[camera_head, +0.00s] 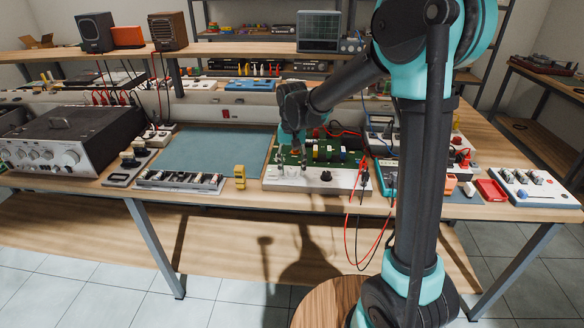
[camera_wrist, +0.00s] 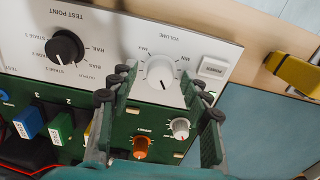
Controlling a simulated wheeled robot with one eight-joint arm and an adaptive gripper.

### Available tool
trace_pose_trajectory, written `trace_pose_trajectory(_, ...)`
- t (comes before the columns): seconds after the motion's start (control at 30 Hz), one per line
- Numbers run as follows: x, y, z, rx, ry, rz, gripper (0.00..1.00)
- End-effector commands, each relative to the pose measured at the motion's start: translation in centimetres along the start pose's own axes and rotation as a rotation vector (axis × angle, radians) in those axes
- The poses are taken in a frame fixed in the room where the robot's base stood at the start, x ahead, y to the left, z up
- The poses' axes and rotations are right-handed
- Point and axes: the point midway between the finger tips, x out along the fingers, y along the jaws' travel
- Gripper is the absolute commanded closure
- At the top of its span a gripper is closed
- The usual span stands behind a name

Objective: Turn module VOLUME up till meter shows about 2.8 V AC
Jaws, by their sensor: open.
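The module, a green circuit board with a white front panel (camera_head: 285,180), sits near the bench's front edge. In the wrist view its white VOLUME knob (camera_wrist: 160,71) lies between MAX on the left and MIN on the right. My gripper (camera_wrist: 160,84) is open, with one finger to each side of the knob; contact is not clear. In the head view my gripper (camera_head: 292,152) is above the module's left part and hides the knob. A teal-edged device (camera_head: 378,176), possibly the meter, stands right of the module, partly behind my arm; no reading is visible.
A black TEST POINT knob (camera_wrist: 65,48) and a white button (camera_wrist: 213,68) flank VOLUME. An orange knob (camera_wrist: 142,145) and a small white knob (camera_wrist: 180,128) are close to the fingers. A yellow block (camera_head: 240,176) stands left; red and black leads (camera_head: 363,225) hang in front.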

Motion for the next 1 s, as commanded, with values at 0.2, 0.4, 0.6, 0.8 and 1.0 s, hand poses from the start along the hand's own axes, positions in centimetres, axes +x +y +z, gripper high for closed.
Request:
trace_pose_trajectory(0.2, -0.6, 0.0, 0.0, 0.000, 0.000, 0.000, 0.52)
trace_pose_trajectory(0.4, -3.6, 0.0, 0.0, 0.000, 0.000, 0.000, 0.52)
trace_pose_trajectory(0.6, -7.6, 0.0, 0.0, 0.000, 0.000, 0.000, 0.52)
trace_pose_trajectory(0.8, -10.7, 0.0, 0.0, 0.000, 0.000, 0.000, 0.52)
trace_pose_trajectory(1.0, -11.9, 0.0, 0.0, 0.000, 0.000, 0.000, 0.52)
